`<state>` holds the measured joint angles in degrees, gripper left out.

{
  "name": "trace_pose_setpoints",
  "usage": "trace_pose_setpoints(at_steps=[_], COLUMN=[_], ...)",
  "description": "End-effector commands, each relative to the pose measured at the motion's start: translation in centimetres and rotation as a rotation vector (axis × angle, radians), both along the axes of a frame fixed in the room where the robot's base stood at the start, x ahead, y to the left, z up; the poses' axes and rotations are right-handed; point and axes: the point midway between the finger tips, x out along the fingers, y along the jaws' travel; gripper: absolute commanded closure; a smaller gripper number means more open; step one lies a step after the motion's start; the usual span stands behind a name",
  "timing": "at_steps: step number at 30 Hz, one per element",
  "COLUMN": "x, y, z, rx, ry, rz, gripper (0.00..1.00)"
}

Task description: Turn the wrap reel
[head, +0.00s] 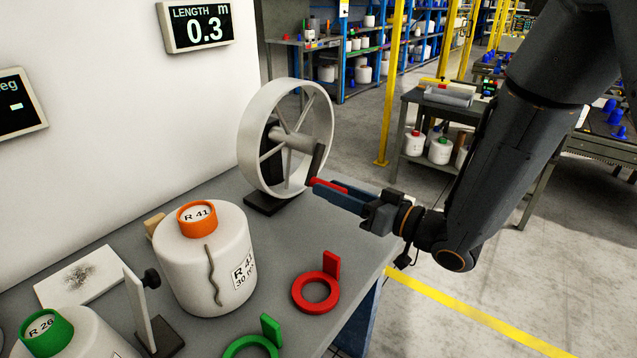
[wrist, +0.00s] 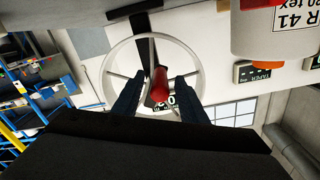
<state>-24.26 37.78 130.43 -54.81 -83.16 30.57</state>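The wrap reel (head: 256,118) is a white spoked wheel on a dark base at the back of the grey bench. A dark crank arm (head: 319,160) on its hub carries a red handle (head: 330,184). In the wrist view, the picture is upside down, and the red handle (wrist: 160,84) lies between the two blue fingers of my gripper (wrist: 158,80). A gap shows on each side of the handle, so my gripper is open around it. In the head view the near finger partly hides the handle. The length display (head: 205,28) reads 0.3 m.
A white bobbin with an orange top (head: 200,265) marked R 41 stands left of the reel. A green-topped bobbin (head: 45,330) is at lower left. Red (head: 316,291) and green (head: 250,346) rings lie on the bench front. A small upright post (head: 140,310) stands between the bobbins.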

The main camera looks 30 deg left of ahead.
Motion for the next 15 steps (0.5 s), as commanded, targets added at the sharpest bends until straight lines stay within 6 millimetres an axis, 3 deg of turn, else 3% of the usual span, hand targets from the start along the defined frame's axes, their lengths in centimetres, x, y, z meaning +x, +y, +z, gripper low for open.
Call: trace_pose_setpoints(at_steps=[7,15], x=[0.6,0.9], y=[3.3,4.3], z=[0.1,0.0], rx=[0.0,0.0], ry=[0.001,0.001], rz=[0.002,0.0], gripper=[0.61,0.61])
